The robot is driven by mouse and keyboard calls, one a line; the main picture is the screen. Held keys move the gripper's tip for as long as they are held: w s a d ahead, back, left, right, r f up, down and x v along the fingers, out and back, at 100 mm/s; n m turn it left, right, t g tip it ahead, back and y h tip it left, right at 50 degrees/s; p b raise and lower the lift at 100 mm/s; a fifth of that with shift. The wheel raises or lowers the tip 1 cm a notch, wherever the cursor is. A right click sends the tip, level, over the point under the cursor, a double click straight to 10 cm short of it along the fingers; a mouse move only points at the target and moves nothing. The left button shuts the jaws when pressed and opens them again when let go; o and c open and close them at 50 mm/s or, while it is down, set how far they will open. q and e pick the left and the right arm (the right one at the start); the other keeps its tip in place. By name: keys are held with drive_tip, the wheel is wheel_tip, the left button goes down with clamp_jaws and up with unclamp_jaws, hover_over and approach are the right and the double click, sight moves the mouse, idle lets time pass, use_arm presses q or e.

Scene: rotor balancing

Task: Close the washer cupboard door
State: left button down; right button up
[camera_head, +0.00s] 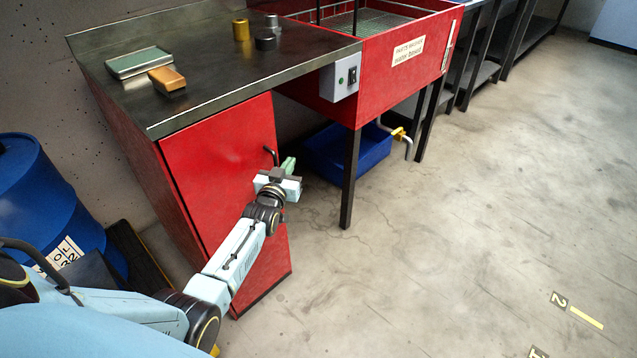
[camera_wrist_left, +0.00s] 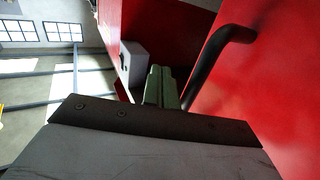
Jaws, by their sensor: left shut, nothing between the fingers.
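The red cupboard door (camera_head: 215,165) is under the left part of the dark metal worktop. Its top edge runs close along the worktop's front edge; I cannot tell whether a small gap remains. A dark bar handle (camera_head: 270,155) is near its right edge; the handle also shows in the left wrist view (camera_wrist_left: 213,62). My left gripper (camera_head: 290,165) is beside the handle at the door's right edge. Its green fingers (camera_wrist_left: 160,86) are together and empty, left of the handle in the wrist view. Contact with door or handle is unclear. My right gripper is out of view.
A red washer tank (camera_head: 395,75) with a grey switch box (camera_head: 341,77) stands right of the cupboard. A blue bin (camera_head: 345,155) sits below it. A blue drum (camera_head: 40,190) stands at left. The floor at right is clear.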

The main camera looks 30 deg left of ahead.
use_arm(q)
drive_tip(key=s+d+p, duration=0.2)
drive_tip(key=s+d, duration=0.1)
drive_tip(key=d, duration=0.9)
drive_tip(key=shift+d+p, duration=0.35)
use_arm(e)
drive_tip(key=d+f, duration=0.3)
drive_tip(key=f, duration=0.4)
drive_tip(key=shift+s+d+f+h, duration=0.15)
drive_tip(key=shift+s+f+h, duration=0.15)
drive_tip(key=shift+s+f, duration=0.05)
